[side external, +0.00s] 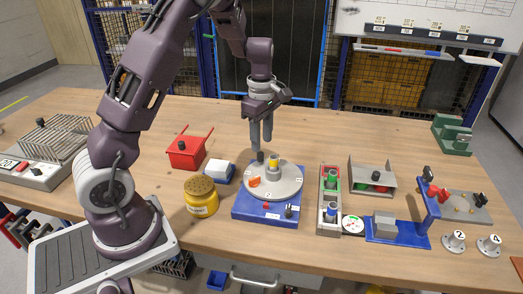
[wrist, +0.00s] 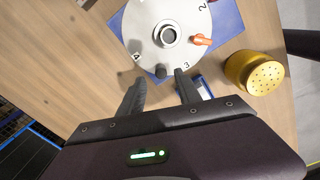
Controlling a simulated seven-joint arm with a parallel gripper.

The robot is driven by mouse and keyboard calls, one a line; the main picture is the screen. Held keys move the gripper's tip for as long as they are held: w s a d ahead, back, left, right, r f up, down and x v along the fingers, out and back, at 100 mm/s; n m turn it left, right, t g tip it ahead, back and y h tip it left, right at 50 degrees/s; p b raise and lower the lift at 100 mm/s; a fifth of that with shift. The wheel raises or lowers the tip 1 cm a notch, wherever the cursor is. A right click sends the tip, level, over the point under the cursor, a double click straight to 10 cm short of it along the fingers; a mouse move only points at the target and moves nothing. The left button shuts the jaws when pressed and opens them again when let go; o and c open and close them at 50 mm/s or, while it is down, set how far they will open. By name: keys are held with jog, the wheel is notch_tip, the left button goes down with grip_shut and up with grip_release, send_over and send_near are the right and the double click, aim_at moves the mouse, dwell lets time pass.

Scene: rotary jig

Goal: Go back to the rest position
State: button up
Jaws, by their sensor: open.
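The jig has a blue base (side external: 262,211) and a round grey numbered disc (side external: 287,185). A grey hub with a round opening (wrist: 168,34) stands at the disc's middle. An orange pointer (wrist: 202,40) lies beside it.
A yellow jar (side external: 201,202), a blue-white block (side external: 219,171) and a red box (side external: 185,153) stand left of the jig. A tray of coloured parts (side external: 329,205) and a blue fixture (side external: 400,231) stand right. The table behind the jig is mostly clear.

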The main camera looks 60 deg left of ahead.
jog(key=shift+r, duration=0.55)
jog(key=shift+d+r, duration=0.2)
jog(key=shift+r, duration=0.1)
jog(key=s+d+r+m+t+h, duration=0.1)
jog(key=s+d+r+m+t, duration=0.1)
jog(key=s+d+r+m, duration=0.7)
jog(key=s+d+r+m+t, duration=0.1)
jog(key=s+d+r+m, duration=0.2)
jog(key=s+m, duration=0.3)
jog(key=s+d+r+m+t+y, duration=0.1)
jog(key=s+d+r+m+t, duration=0.1)
jog(key=s+m, duration=0.5)
jog(key=shift+s+d+r+t, duration=0.3)
jog(key=shift+s+d+r, duration=0.35)
jog(key=shift+d, duration=0.35)
